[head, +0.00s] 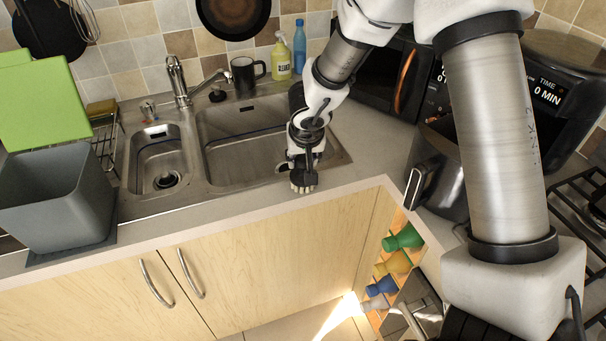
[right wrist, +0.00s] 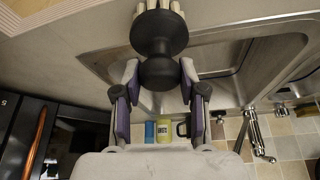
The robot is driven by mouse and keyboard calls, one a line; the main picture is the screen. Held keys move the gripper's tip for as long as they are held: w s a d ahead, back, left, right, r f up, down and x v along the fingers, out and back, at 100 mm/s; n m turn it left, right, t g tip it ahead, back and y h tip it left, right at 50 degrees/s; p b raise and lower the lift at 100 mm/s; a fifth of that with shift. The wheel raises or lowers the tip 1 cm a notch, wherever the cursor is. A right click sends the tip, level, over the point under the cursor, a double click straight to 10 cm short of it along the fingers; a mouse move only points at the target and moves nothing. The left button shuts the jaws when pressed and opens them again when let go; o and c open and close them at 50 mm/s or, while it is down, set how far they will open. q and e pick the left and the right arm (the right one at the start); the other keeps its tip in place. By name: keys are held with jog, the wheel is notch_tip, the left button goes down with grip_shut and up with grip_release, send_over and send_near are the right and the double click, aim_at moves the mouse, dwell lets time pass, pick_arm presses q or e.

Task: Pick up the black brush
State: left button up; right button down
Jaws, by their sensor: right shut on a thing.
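The black brush (head: 303,182) has a dark round head with pale bristles pointing down. It is at the front right corner of the sink, over the counter's front strip; I cannot tell if its bristles touch the surface. My right gripper (head: 305,158) is shut on the brush from above. In the right wrist view the brush (right wrist: 160,42) sits between the fingertips of the right gripper (right wrist: 160,76), which clasp its dark knob. Its bristles show at the top edge. My left gripper is not in view.
The sink (head: 240,145) and tap (head: 180,82) lie left of the gripper. A black mug (head: 245,74), a yellow spray bottle (head: 281,60) and a blue bottle (head: 299,48) stand behind. A grey bin (head: 57,200) is at left. An air fryer (head: 440,170) stands right.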

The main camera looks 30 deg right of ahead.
jog(key=shift+r, duration=0.1)
notch_tip(320, 180, up, 4)
jog(key=p, duration=0.3)
jog(key=s, duration=0.1)
jog(key=s+a+b, duration=0.1)
jog(key=s, duration=0.1)
jog(key=s+a, duration=0.1)
jog(key=shift+s+a+f+b, duration=0.2)
jog(key=shift+a+f+b, duration=0.05)
jog(key=shift+f+b, duration=0.1)
jog(key=s+a+r, duration=0.1)
jog(key=s+a, duration=0.4)
jog(key=s, duration=0.4)
jog(key=shift+s+a+r+b, duration=0.15)
jog(key=shift+a+r+b, duration=0.05)
jog(key=shift+a+b, duration=0.2)
